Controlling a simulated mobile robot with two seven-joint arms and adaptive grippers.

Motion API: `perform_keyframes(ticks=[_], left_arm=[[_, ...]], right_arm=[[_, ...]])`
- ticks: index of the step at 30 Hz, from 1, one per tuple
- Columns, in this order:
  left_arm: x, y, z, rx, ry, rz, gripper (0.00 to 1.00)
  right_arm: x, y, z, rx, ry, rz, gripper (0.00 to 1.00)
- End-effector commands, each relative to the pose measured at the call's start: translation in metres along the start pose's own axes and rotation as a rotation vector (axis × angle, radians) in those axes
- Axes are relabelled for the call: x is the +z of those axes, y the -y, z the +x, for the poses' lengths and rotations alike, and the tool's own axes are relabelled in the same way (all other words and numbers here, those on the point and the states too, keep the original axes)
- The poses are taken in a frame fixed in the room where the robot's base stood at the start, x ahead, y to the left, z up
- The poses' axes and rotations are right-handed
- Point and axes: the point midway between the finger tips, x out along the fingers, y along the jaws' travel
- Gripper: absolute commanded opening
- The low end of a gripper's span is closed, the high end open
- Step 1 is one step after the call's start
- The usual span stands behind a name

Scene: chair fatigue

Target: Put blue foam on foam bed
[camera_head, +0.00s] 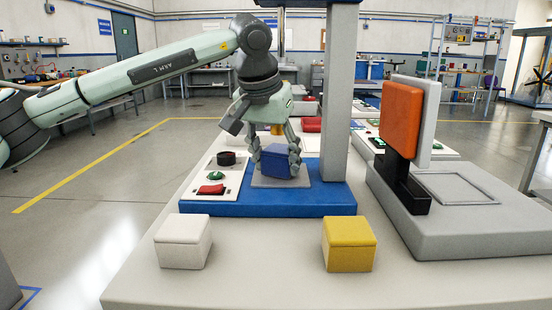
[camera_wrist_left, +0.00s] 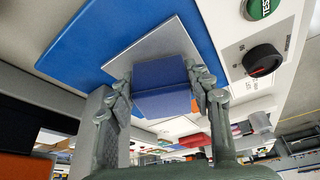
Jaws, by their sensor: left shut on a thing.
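The blue foam (camera_head: 277,162) is a small block at a grey square plate (camera_head: 268,182) on the blue base of the press-like station; this plate looks like the foam bed. My left gripper (camera_head: 277,158) comes down from above and is shut on the foam. In the left wrist view the blue foam (camera_wrist_left: 161,88) sits between the two fingers, in front of the grey plate (camera_wrist_left: 165,45). I cannot tell whether its underside touches the plate. My right gripper is not in view.
A white block (camera_head: 183,241) and a yellow block (camera_head: 349,244) stand at the table front. A grey column (camera_head: 336,95) rises right of the gripper. A chair-like fixture with an orange pad (camera_head: 401,115) stands further right. A control panel with a red button (camera_head: 211,189) lies left.

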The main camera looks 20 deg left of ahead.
Motion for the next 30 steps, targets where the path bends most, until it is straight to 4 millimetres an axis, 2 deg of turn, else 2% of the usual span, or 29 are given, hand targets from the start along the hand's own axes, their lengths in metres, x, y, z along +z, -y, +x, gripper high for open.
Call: perform_keyframes(ticks=[11,12,16,26,30], left_arm=[[0.002,0.000,0.003,0.000,0.000,0.000,0.24],[0.001,0.000,0.002,0.000,0.000,0.000,0.56],[0.001,0.000,0.002,0.000,0.000,-0.001,0.71],[0.001,0.000,0.001,0.000,0.000,-0.001,0.71],[-0.001,0.000,-0.009,0.000,-0.003,-0.001,0.71]], right_arm=[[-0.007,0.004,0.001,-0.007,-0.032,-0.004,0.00],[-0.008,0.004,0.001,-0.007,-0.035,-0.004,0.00],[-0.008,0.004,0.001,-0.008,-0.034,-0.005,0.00],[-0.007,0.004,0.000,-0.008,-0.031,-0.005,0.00],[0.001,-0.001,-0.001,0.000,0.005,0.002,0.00]])
